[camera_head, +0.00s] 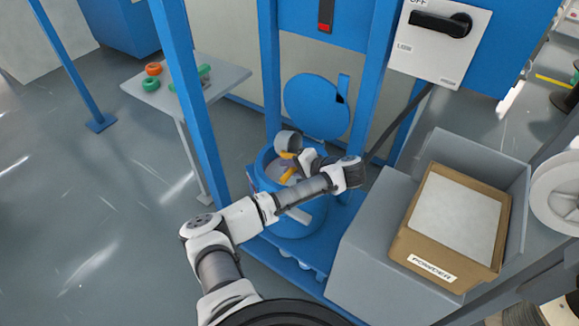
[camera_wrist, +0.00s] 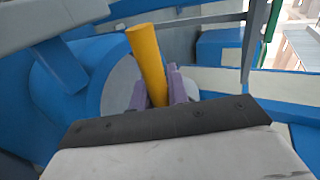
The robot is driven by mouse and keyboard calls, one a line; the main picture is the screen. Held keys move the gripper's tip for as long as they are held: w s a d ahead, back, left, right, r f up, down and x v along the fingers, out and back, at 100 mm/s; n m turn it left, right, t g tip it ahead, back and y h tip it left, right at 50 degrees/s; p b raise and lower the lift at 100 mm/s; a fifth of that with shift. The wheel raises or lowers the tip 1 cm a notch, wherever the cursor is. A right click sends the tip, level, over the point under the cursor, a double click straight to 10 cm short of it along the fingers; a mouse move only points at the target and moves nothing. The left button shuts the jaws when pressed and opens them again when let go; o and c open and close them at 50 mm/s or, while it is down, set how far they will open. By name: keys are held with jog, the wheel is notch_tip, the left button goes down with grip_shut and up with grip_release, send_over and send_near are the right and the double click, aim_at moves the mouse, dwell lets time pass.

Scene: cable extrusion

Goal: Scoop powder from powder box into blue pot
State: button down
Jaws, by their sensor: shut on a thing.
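My gripper (camera_head: 296,163) is over the open top of the blue pot (camera_head: 287,224) in the head view. It is shut on the yellow handle of a scoop (camera_head: 288,142), whose grey cup is raised and tilted above the pot's rim. Whether powder is in the cup cannot be told. In the wrist view, the purple fingers of my gripper (camera_wrist: 158,88) clasp the yellow scoop handle (camera_wrist: 147,55). The brown powder box (camera_head: 416,250), labelled POWDER, is at the right, with pale powder (camera_head: 456,219) filling it nearly level.
The pot stands inside a blue frame (camera_head: 181,90), with a round blue lid (camera_head: 317,106) behind it. A grey stand (camera_head: 375,235) holds the powder box. A small table (camera_head: 225,80) with orange and green rings is at the back left. A switch panel (camera_head: 438,50) hangs upper right.

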jog(key=shift+r, duration=0.1)
notch_tip(320, 180, up, 4)
jog(key=g+h+p, duration=0.5)
jog(key=h+p, duration=0.1)
jog(key=p, duration=0.6)
jog(key=shift+h, duration=0.4)
jog(key=g+h+p, duration=0.1)
jog(key=r+g+h+p, duration=0.1)
jog(key=h+p, duration=0.1)
jog(key=g+h+p, duration=0.1)
jog(key=shift+r+h+p, duration=0.3)
jog(key=shift+r, duration=0.1)
